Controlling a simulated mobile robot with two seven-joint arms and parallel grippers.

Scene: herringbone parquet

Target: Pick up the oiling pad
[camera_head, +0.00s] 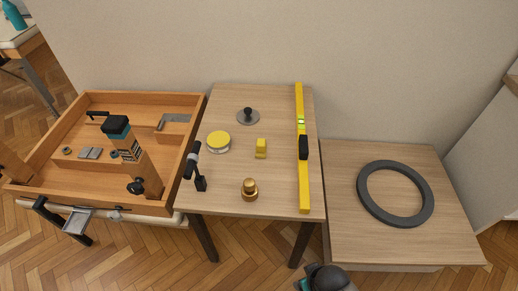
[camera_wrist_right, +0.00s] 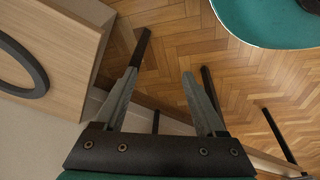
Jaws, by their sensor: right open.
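I cannot tell for certain which thing is the oiling pad. A grey disc with a dark knob (camera_head: 248,116) lies at the back of the middle table. A small yellow block (camera_head: 261,147) stands near that table's centre. Left of it is a round tin with a yellow lid (camera_head: 218,140). A brass knobbed piece (camera_head: 250,191) is near the front. My right gripper (camera_wrist_right: 160,72) is open and empty in the wrist view, above the floor. Part of my right arm shows at the bottom of the head view, in front of the tables. My left gripper is not in view.
A yellow level (camera_head: 304,185) lies along the table's right side. A wooden tray-like bench (camera_head: 75,178) with tools and a black clamp (camera_head: 193,162) adjoins on the left. A lower table (camera_head: 345,240) with a dark ring (camera_head: 365,205) is at the right. Parquet lies in front.

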